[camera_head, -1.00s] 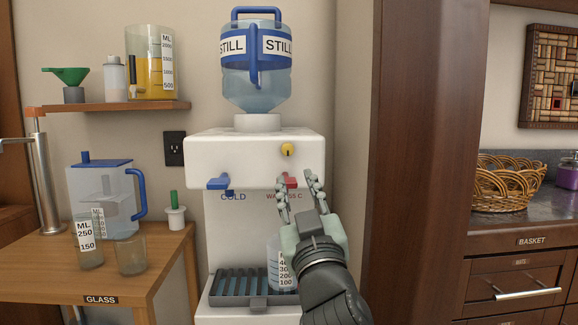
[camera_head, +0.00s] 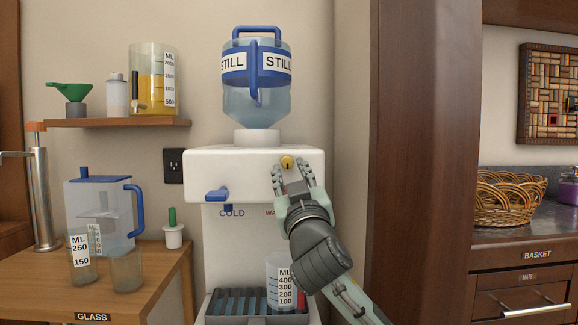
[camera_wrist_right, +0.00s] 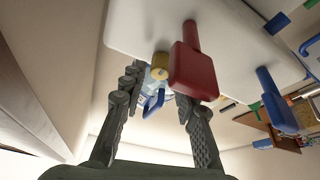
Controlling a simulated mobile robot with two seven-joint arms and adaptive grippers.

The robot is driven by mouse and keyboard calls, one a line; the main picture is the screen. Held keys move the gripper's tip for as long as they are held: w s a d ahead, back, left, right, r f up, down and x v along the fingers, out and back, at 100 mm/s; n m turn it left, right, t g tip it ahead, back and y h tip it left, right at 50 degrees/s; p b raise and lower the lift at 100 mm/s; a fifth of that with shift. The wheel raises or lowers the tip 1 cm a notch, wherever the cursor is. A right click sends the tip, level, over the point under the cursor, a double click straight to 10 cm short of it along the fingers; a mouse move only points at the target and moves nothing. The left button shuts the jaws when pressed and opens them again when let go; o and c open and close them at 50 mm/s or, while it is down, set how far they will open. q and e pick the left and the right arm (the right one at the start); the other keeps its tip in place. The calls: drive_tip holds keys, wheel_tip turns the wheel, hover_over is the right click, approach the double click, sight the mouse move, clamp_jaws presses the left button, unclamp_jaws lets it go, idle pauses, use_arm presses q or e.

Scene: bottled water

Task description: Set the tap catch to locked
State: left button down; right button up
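The water dispenser (camera_head: 240,170) stands against the wall. A small yellow knob (camera_head: 287,161), probably the tap catch, sits on its front face at upper right. It also shows in the right wrist view (camera_wrist_right: 160,66), beside the red tap (camera_wrist_right: 193,72). My right gripper (camera_head: 290,170) is open, with its fingertips spread just below and to either side of the knob. I cannot tell whether they touch it. The red tap is hidden behind my gripper in the head view. The blue cold tap (camera_head: 217,194) is clear. My left gripper is out of view.
A measuring beaker (camera_head: 280,282) stands on the drip tray (camera_head: 232,307) below my right arm. A STILL water bottle (camera_head: 256,100) sits on top. A wooden table (camera_head: 150,275) with a jug and glasses is at left; a dark wooden panel (camera_head: 425,150) is close at right.

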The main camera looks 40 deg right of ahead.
drive_tip(key=shift+x, duration=1.05)
clamp_jaws()
